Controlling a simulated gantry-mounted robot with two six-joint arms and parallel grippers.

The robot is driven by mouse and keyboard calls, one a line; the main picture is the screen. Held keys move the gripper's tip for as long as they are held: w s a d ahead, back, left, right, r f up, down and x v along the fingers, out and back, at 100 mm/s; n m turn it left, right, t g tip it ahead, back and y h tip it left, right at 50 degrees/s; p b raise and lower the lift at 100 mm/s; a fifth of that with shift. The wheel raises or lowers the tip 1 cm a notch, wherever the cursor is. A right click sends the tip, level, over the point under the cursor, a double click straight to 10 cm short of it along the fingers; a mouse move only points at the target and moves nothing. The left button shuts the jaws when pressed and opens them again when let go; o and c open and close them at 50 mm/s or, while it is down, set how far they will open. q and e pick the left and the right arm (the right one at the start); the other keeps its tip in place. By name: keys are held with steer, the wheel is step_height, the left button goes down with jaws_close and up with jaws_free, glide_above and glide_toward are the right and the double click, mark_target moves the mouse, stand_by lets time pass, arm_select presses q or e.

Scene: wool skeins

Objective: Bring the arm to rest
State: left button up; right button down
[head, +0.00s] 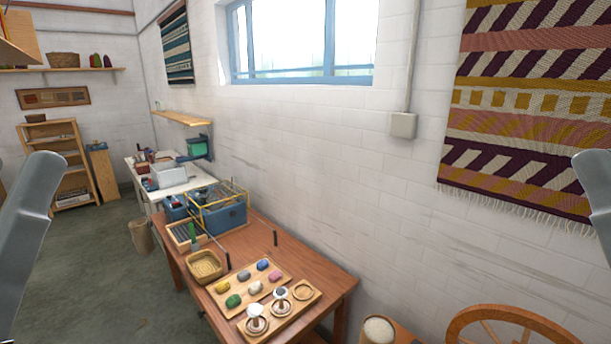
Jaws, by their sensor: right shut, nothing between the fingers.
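My right arm comes in at the right edge, and my right gripper (603,226) is at the frame border, largely cut off. It is shut and empty, in front of the wall and well away from the table. A grey link of my left arm shows at the left edge, with its gripper out of view. The wooden worktable (262,238) stands in the lower middle. On it, a wooden board (232,287) carries several coloured skeins, among them a green skein (233,300) and a blue skein (263,264). Neither arm touches anything on the table.
A three-ring wooden stand (290,318) is at the table's front, and a shallow box (206,267) is left of the board. A blue crate (222,217) stands at the back. A wooden wheel (507,318) is at lower right. Open floor (90,275) lies left.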

arm_select(q)
step_height(320, 180, up, 16)
steer(key=p, duration=1.3)
steer(key=shift+r, duration=0.2)
stand_by(0.3)
